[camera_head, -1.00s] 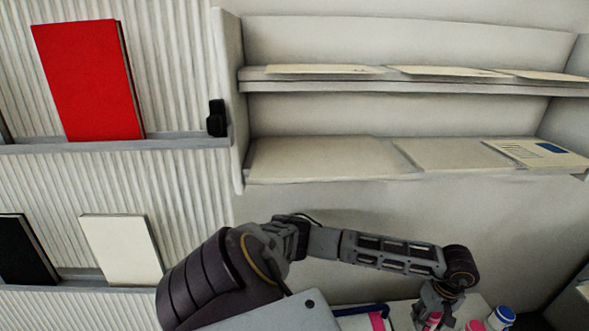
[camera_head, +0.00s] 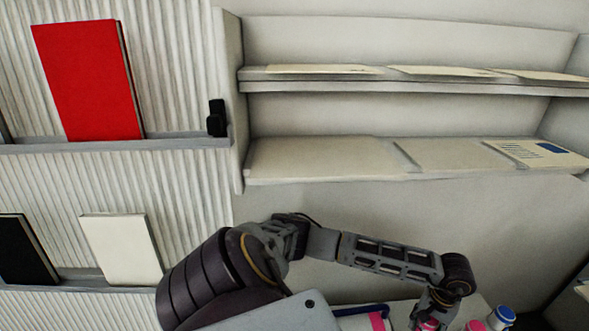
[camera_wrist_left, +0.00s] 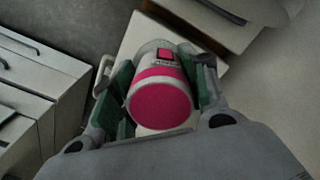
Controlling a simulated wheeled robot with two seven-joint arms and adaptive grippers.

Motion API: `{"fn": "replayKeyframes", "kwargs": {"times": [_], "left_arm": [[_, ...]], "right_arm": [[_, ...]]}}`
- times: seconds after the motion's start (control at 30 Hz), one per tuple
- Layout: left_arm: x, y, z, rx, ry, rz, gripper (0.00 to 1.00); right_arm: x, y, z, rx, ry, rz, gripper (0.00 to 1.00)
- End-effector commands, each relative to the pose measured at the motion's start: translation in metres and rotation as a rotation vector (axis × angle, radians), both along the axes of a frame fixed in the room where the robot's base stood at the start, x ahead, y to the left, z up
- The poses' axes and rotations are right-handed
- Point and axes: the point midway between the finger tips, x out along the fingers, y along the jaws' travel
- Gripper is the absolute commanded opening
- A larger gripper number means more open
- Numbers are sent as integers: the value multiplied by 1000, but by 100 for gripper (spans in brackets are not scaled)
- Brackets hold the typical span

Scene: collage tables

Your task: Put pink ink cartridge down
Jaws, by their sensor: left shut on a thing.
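The pink ink cartridge (camera_wrist_left: 160,98) is a white cylinder with a pink end and a pink square on its side. In the left wrist view it sits between the green-padded fingers of my left gripper (camera_wrist_left: 158,90), which is shut on it. In the head view my left gripper (camera_head: 432,318) is at the bottom edge over the white table, and only a bit of pink shows beside it. The cartridge's lower end and its contact with the table are hidden. My right gripper is not in view.
A blue-capped white bottle (camera_head: 502,317) and another pink-topped item (camera_head: 475,326) stand just right of the gripper. Shelves (camera_head: 330,175) with papers are behind. Drawers (camera_wrist_left: 30,85) show in the wrist view.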

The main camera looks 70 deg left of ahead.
Motion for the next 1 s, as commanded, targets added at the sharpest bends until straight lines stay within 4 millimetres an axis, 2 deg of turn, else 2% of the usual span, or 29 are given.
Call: {"fn": "replayKeyframes", "kwargs": {"times": [0.53,0.77,1.0], "left_arm": [[4,-9,-3,1,-3,-393,17],[18,-16,6,2,-4,-409,17],[37,-20,25,0,-3,-426,17]], "right_arm": [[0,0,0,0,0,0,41],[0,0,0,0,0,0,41],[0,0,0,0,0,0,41]]}}
